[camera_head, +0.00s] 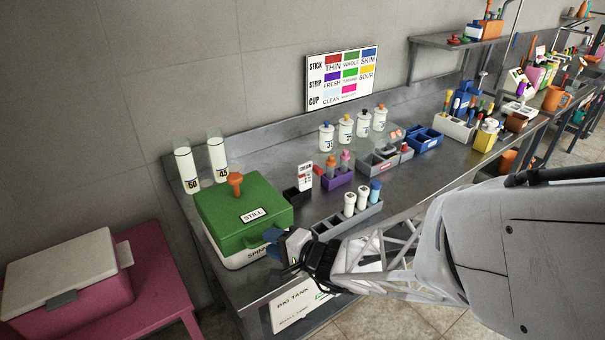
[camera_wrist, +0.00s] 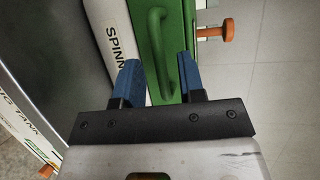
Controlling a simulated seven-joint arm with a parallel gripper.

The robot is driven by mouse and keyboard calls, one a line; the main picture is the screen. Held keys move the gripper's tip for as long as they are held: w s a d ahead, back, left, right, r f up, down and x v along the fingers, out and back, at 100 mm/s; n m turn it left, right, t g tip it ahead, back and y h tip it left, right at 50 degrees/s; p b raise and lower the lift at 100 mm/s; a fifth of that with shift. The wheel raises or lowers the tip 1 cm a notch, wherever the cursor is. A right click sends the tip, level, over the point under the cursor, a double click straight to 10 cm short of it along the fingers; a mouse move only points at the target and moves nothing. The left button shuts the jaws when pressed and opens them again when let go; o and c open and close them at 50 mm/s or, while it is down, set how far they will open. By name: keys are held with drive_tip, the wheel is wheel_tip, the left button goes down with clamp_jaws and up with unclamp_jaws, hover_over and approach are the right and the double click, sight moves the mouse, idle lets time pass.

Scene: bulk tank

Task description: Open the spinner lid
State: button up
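The spinner is a white box (camera_head: 236,258) with a green lid (camera_head: 240,205) on top, at the left end of the bench. The lid is down and has a "STILL" label and an orange knob (camera_head: 236,183). A green handle (camera_wrist: 160,50) stands out from its front. My gripper (camera_wrist: 158,70) is open, with one blue finger on each side of the handle in the wrist view. I cannot tell whether either finger touches it. In the head view my gripper (camera_head: 275,238) is at the lid's front edge and partly hides the handle.
Two clear cylinders (camera_head: 187,170) stand behind the spinner. A grey rack (camera_head: 345,218) with capped bottles and a purple holder (camera_head: 338,180) are to its right. A pink table (camera_head: 150,280) with a pink cooler (camera_head: 75,300) is at the left. A "BIG TANK" sign (camera_head: 295,302) hangs below the bench edge.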

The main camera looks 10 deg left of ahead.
drive_tip(key=shift+x, duration=1.05)
drive_tip(key=shift+c, duration=0.3)
clamp_jaws()
